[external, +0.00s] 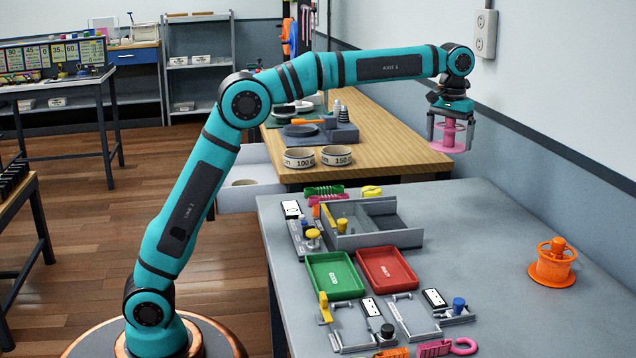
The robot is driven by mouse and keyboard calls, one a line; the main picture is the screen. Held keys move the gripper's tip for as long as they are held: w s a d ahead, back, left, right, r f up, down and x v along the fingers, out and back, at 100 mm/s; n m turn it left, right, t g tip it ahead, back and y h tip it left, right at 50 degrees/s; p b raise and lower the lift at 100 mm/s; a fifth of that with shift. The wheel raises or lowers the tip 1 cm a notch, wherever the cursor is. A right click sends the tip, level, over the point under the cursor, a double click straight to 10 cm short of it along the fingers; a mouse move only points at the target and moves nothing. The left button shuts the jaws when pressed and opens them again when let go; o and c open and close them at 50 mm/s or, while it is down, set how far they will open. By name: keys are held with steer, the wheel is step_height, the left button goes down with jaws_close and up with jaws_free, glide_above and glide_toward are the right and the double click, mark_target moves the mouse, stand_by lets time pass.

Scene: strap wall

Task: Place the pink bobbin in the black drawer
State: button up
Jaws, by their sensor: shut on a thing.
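My gripper (451,139) is shut on the pink bobbin (448,146), which hangs upright between its fingers. It is high up, in front of the wall near the right end of the wooden bench, clear of the grey table. A grey open-topped, drawer-like box (398,238) sits at the back of the grey table, lower and to the left of my gripper. It has a dark inside and looks mostly empty. I see no drawer that is clearly black.
An orange bobbin (553,265) stands at the right of the grey table (500,225). A green tray (335,276), a red tray (387,269) and small fixtures lie in front of the box. A pale drawer (235,200) juts from the wooden bench (385,148). The table's right middle is clear.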

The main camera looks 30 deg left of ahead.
steer(key=w+a+n, duration=0.2)
steer(key=w+a, duration=0.4)
steer(key=a, duration=0.4)
steer(key=w+a+n, duration=0.2)
steer(key=w+a, duration=0.4)
steer(key=a, duration=0.5)
steer(key=n, duration=0.7)
glide_above(239, 177)
steer(key=w+d, duration=0.4)
steer(key=d, duration=0.7)
steer(key=w+d, duration=0.4)
steer(key=d, duration=0.8)
steer(key=shift+s+a+r, duration=0.1)
steer(key=shift+s+a, duration=0.05)
steer(key=shift+a, duration=0.1)
steer(key=s+a+n, duration=0.2)
steer(key=s+a, duration=0.2)
steer(key=a, duration=0.7)
steer(key=s+a+n, duration=0.2)
steer(key=s+a, duration=0.1)
steer(key=a, duration=0.8)
steer(key=f, duration=2.9)
steer(key=shift+s+a+f, duration=0.15)
steer(key=shift+s+f, duration=0.05)
steer(key=shift+s, duration=0.15)
steer(key=shift+f, duration=0.15)
steer(key=o, duration=0.6)
steer(key=shift+o, duration=0.2)
step_height(239, 177, up, 12)
steer(key=shift+r, duration=0.25)
